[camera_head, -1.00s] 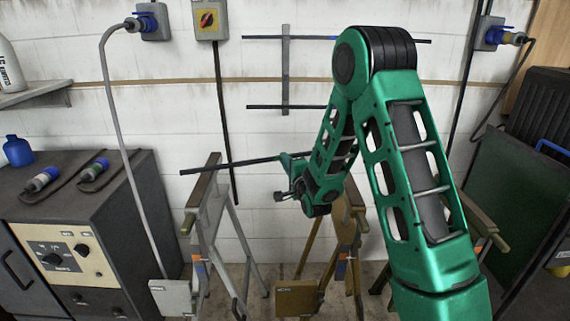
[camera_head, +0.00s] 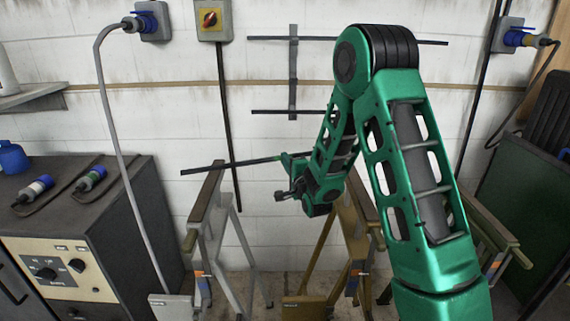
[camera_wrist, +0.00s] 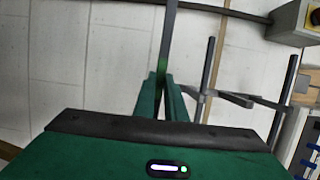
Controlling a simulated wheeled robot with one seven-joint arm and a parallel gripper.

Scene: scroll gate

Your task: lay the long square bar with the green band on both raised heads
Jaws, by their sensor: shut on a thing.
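The long dark square bar (camera_head: 230,164) is in my gripper (camera_head: 292,163), sticking out leftward in the head view. Its green band shows just ahead of the fingers in the wrist view (camera_wrist: 164,66). My gripper also shows in the wrist view (camera_wrist: 163,92), shut around the bar. In the head view the bar crosses the top of the grey trestle stand (camera_head: 207,205); I cannot tell whether it touches. A tan trestle stand (camera_head: 352,222) is below and partly behind my arm. Another stand (camera_head: 492,232) is at the right, partly hidden by my arm.
Other dark bars (camera_head: 285,112) rest on a wall rack (camera_head: 293,72). A dark machine cabinet (camera_head: 95,225) with plugs on top stands at the left. A dark green panel (camera_head: 522,190) is at the right. A grey cable (camera_head: 118,140) hangs at the left.

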